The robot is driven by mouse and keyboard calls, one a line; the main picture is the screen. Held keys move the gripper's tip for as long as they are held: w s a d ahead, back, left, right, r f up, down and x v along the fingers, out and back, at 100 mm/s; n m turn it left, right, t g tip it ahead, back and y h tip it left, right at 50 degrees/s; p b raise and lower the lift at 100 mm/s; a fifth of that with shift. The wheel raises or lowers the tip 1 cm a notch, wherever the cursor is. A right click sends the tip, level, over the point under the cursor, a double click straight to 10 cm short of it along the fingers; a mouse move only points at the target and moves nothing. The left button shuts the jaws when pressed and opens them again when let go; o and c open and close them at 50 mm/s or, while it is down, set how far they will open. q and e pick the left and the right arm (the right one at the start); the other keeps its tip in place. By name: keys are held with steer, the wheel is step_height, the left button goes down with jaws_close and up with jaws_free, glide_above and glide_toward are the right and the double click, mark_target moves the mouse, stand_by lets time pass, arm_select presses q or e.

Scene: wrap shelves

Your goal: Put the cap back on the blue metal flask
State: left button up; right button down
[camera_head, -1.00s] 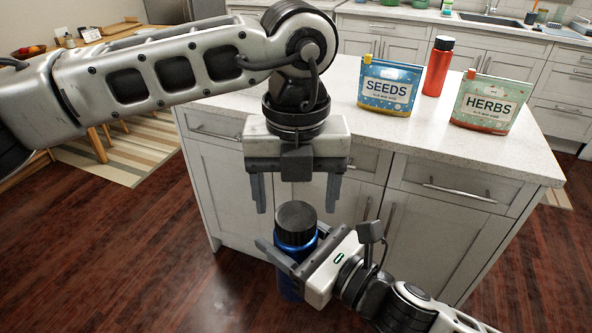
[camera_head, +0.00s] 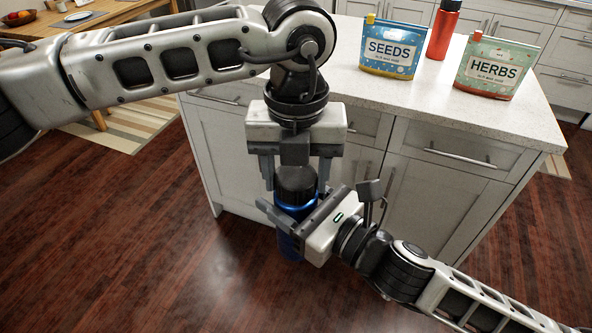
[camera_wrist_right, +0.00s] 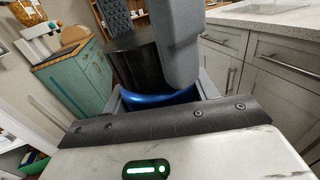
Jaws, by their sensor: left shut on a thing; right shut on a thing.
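The blue metal flask (camera_head: 289,243) hangs upright in front of the island, held in my right gripper (camera_head: 291,209), which is shut around its upper body. The black cap (camera_head: 296,179) sits on top of the flask. My left gripper (camera_head: 296,184) points down from above, with its fingers on either side of the cap and shut on it. In the right wrist view the cap (camera_wrist_right: 135,58) is right above the blue flask shoulder (camera_wrist_right: 160,98), with a left-gripper finger (camera_wrist_right: 178,42) in front. Whether the cap is threaded tight cannot be seen.
The white island counter (camera_head: 420,100) stands behind the grippers. It carries a blue SEEDS pouch (camera_head: 390,50), a green HERBS pouch (camera_head: 494,68) and a red bottle (camera_head: 443,30). The wooden floor in front is clear.

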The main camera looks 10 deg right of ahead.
arm_select(q)
steer(key=m, duration=0.6)
steer(key=shift+m, duration=0.3)
steer(key=m, duration=0.4)
steer(key=shift+m, duration=0.4)
steer(key=m, duration=1)
steer(key=o, duration=1.2)
steer(key=shift+c, duration=0.2)
step_height(320, 180, up, 12)
